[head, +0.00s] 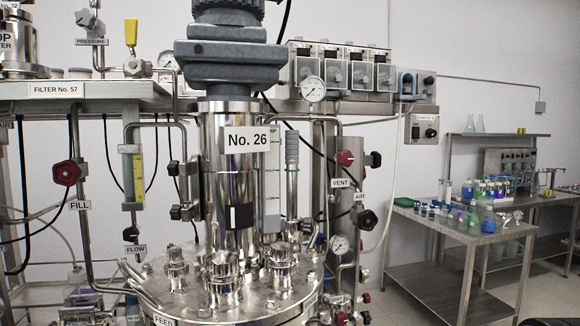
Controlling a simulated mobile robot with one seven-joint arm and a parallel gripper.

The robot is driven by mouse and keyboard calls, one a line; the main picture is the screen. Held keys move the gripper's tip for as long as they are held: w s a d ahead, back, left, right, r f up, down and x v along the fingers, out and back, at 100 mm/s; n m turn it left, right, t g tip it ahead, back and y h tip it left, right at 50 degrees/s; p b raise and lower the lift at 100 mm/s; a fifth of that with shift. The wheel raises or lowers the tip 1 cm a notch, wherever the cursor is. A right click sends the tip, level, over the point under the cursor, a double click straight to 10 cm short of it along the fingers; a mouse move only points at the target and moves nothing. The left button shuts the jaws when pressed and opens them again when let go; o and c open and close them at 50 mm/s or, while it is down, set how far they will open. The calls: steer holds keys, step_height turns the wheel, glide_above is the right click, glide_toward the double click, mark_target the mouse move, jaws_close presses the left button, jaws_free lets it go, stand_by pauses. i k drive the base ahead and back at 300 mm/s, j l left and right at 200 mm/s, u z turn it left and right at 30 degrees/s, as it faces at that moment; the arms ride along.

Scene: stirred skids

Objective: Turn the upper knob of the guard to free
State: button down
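A steel cylindrical housing labelled No. 26 (215,150) stands upright on the round vessel lid, below a grey motor drive; it looks like the guard. Two small black knobs sit one above the other at its left side. The upper knob (174,168) and the lower knob (177,212) are beside a vertical steel bracket (190,190). They are too small to tell how either is turned, and no free marking is readable. My gripper is not in view, so nothing shows near the knobs.
A flow tube (132,172) and a red FILL valve (67,173) stand left of the knobs. VENT (346,158) and AIR (367,219) valves are at the right. The vessel lid (200,302) is crowded with fittings. A steel bench (455,238) with bottles stands far right.

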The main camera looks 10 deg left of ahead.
mark_target(173, 168)
steer(key=k+j, duration=0.15)
steer(key=j, duration=0.25)
steer(key=k+j+z, duration=0.1)
steer(key=j, duration=0.3)
steer(key=k+j, duration=0.2)
steer(key=j, duration=0.15)
steer(key=k+j, duration=0.15)
steer(key=j, duration=0.25)
steer(key=k+j+z, duration=0.1)
steer(key=j, duration=0.25)
steer(key=k+j, duration=0.25)
steer(key=j, duration=0.15)
